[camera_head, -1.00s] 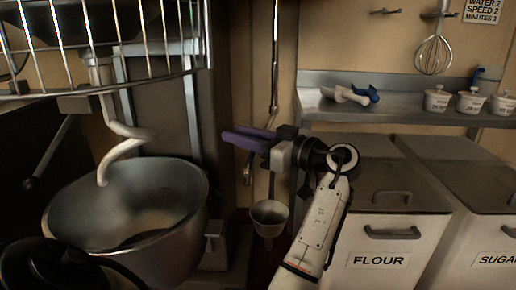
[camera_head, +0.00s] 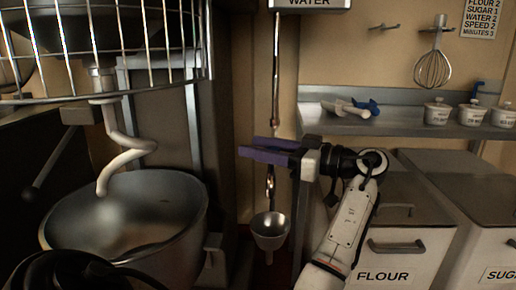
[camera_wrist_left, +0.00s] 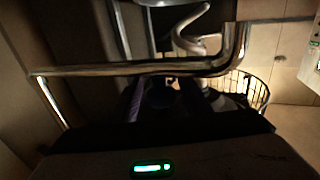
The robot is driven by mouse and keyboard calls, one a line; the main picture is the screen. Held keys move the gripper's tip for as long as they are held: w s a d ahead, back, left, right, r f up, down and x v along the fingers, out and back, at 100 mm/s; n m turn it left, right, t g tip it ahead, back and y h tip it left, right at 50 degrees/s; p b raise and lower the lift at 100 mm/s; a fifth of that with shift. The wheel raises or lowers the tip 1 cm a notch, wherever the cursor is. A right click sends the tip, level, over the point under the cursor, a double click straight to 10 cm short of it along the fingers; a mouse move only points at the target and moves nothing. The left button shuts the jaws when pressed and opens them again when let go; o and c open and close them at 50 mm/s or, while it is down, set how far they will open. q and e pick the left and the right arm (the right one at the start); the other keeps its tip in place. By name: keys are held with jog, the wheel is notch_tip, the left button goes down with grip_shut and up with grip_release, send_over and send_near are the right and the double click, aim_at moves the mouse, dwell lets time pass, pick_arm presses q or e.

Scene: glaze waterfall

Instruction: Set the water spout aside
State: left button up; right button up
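The water spout is a thin metal pipe (camera_head: 276,75) that hangs from a box marked WATER (camera_head: 308,3). Its lower part (camera_head: 270,185) shows below my left gripper, above a small metal funnel cup (camera_head: 270,231). My left gripper (camera_head: 262,150), with purple fingers, is in front of the pipe and hides its middle. The fingers point left and look apart. In the left wrist view a bent metal tube (camera_wrist_left: 130,70) crosses ahead of the dark fingers (camera_wrist_left: 160,105). I cannot tell whether they touch it. My right gripper is not in view.
A mixer bowl (camera_head: 185,195) with a dough hook (camera_head: 125,150) and wire guard (camera_head: 130,95) stands at left. FLOUR (camera_head: 385,245) and sugar bins are at right. A steel shelf (camera_head: 400,125) holds small pots; a whisk (camera_head: 432,68) hangs above.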

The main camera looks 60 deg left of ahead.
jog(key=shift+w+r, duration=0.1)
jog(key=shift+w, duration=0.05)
pick_arm(q)
jog(key=v, duration=1)
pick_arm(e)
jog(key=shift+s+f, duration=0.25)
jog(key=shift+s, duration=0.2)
pick_arm(q)
jog(key=shift+w+d, duration=0.1)
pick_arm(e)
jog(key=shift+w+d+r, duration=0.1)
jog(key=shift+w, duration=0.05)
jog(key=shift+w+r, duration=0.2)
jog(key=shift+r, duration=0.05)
